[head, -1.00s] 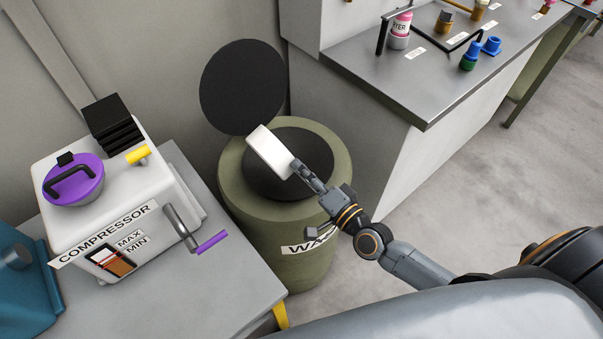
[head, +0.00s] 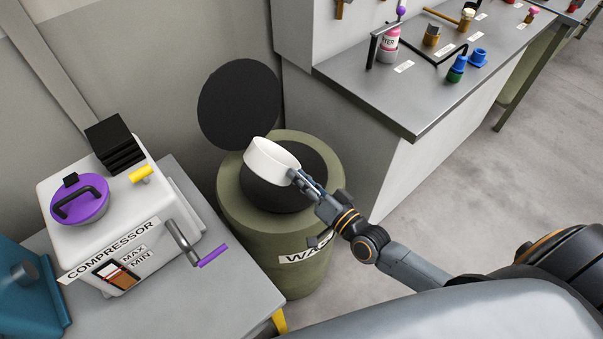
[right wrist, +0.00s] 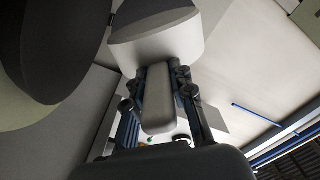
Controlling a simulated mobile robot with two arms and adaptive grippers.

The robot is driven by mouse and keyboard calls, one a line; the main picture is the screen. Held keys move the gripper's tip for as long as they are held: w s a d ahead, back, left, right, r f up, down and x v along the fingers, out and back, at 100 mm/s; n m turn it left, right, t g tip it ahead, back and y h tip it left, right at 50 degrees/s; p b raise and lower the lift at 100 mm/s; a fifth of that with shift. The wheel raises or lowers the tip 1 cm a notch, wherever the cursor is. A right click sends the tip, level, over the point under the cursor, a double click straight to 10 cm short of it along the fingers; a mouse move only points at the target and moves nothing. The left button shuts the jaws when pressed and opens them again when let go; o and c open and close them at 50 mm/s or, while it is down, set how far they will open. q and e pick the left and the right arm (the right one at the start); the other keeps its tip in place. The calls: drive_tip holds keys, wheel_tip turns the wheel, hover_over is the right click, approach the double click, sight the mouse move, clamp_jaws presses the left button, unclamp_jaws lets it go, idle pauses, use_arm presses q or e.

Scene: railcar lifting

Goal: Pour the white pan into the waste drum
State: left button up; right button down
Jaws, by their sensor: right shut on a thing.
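The white pan (head: 268,160) is held over the open mouth of the green waste drum (head: 237,199) in the head view. The pan is tilted, and its inside is only partly visible; I cannot tell what it holds. The drum's dark round lid (head: 239,104) stands raised behind it. My right gripper (head: 300,181) is shut on the pan at its right side, above the drum's rim. The right wrist view shows the pan (right wrist: 158,38) beyond the fingers, with the drum at the left. My left gripper is not in view.
A white compressor (head: 120,215) with a purple cap and crank stands on a grey table at the left. A grey workbench (head: 440,95) with bottles and tools is at the upper right. Open floor (head: 480,210) lies at the right.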

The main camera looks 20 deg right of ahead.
drive_tip(key=shift+r+n, duration=0.25)
drive_tip(key=shift+n, duration=0.15)
drive_tip(key=shift+f, duration=0.15)
wheel_tip(320, 180, up, 4)
drive_tip(key=n+p, duration=0.6)
drive_tip(key=n, duration=0.1)
drive_tip(key=shift+n+p, duration=0.45)
drive_tip(key=shift+n, duration=0.35)
